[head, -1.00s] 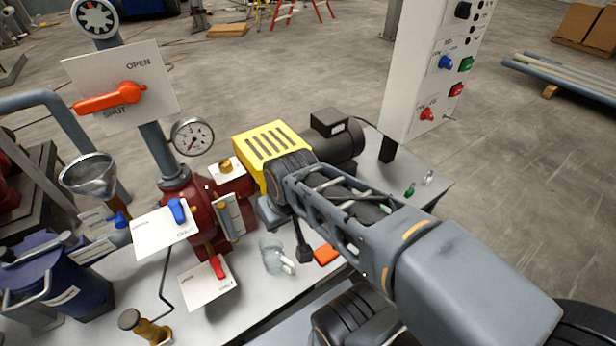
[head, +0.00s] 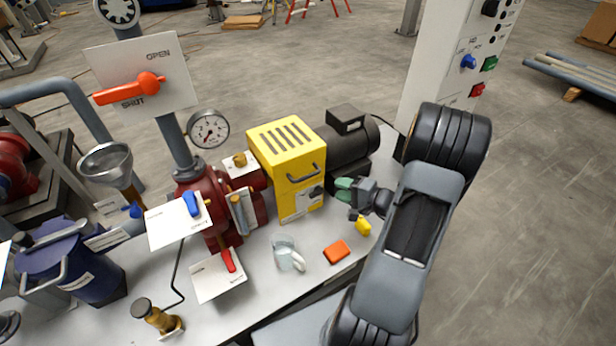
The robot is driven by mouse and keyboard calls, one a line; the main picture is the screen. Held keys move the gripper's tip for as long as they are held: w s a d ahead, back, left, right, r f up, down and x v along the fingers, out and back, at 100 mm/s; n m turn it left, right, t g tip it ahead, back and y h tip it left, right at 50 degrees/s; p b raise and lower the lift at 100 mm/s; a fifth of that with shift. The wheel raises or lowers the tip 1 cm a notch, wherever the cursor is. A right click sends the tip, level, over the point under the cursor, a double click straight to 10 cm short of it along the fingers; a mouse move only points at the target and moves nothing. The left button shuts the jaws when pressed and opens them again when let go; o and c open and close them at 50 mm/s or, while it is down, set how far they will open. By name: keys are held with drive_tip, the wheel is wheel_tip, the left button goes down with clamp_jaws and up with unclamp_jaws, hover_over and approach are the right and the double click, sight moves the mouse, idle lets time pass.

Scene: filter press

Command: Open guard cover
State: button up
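The guard cover (head: 286,145) is a yellow box with slots in its top, between the red pump and the dark motor. It looks shut. A dark bar handle (head: 306,178) is on its front face, with a small black knob (head: 316,191) at the lower right and a white label below. My gripper (head: 353,205) is to the right of the cover, pointing left towards it and apart from the handle. It is small and seen from behind, so its finger gap cannot be made out. Nothing is clearly held.
A clear mug (head: 284,252) and an orange block (head: 337,251) lie on the bench in front of the cover. A yellow item (head: 363,227) and a green item (head: 345,187) show beside my gripper. A valve panel with an orange lever (head: 130,88) stands left.

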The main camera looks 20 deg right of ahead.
sight(309, 177)
drive_tip(key=x, duration=0.4)
drive_tip(key=p+x, duration=0.1)
drive_tip(key=x, duration=0.3)
drive_tip(key=p+x, duration=0.1)
drive_tip(key=x, duration=0.4)
drive_tip(key=shift+w+d, duration=0.25)
drive_tip(key=shift+w, duration=0.05)
drive_tip(key=shift+c, duration=0.4)
clamp_jaws()
